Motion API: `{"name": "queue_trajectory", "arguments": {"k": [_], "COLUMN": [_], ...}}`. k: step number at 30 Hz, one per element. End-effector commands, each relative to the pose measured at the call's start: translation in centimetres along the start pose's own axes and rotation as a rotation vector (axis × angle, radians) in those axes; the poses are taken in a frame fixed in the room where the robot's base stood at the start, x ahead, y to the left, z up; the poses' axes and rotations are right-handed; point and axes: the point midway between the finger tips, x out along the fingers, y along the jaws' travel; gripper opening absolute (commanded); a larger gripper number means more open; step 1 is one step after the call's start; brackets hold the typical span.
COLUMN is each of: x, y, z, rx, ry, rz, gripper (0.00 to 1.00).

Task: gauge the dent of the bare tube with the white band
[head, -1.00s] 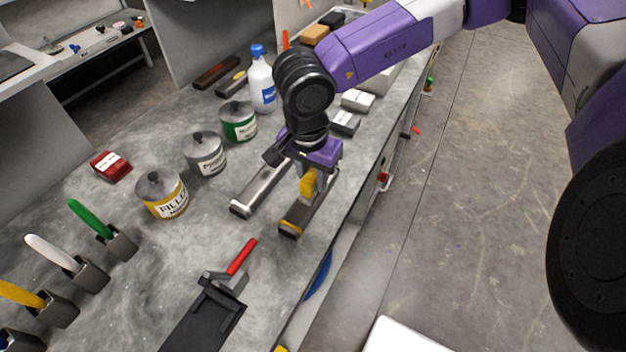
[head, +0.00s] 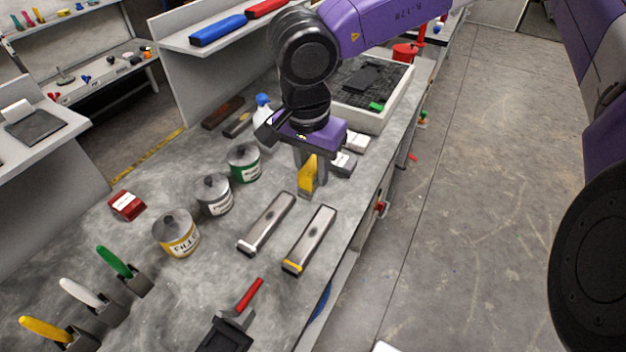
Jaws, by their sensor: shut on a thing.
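Two grey metal tubes lie side by side on the bench. The bare tube with the white band (head: 268,221) is the left one; its white band is at its near end. The right tube (head: 312,237) has a yellow band at its near end. My gripper (head: 310,153) is shut on a small yellow gauge-like piece (head: 307,178), which points down. It appears above and beyond the far ends of the tubes, apart from both. The dent cannot be made out at this size.
Filler cans with yellow (head: 177,235), white (head: 214,195) and green (head: 244,163) labels stand left of the tubes. A red-handled tool (head: 248,298) lies in front. A spray bottle (head: 265,120) and small white-topped boxes (head: 356,141) are behind. Bench edge is at right.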

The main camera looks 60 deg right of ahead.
Motion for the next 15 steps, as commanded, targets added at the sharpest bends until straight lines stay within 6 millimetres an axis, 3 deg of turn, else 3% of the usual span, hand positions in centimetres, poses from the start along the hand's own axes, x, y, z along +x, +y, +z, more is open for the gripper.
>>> {"name": "queue_trajectory", "arguments": {"k": [3,7,11,15], "x": [-2.1,-2.6,-1.5,1.1], "y": [0.0,-0.1,-1.0,-4.4], "z": [-0.3,0.1,2.2,5.6], "rx": [0.000,-0.009,-0.037,-0.060], "ry": [0.001,0.000,-0.004,-0.010], "rz": [-0.001,0.000,-0.004,-0.007], "gripper": [0.00,0.00,0.00,0.00]}}
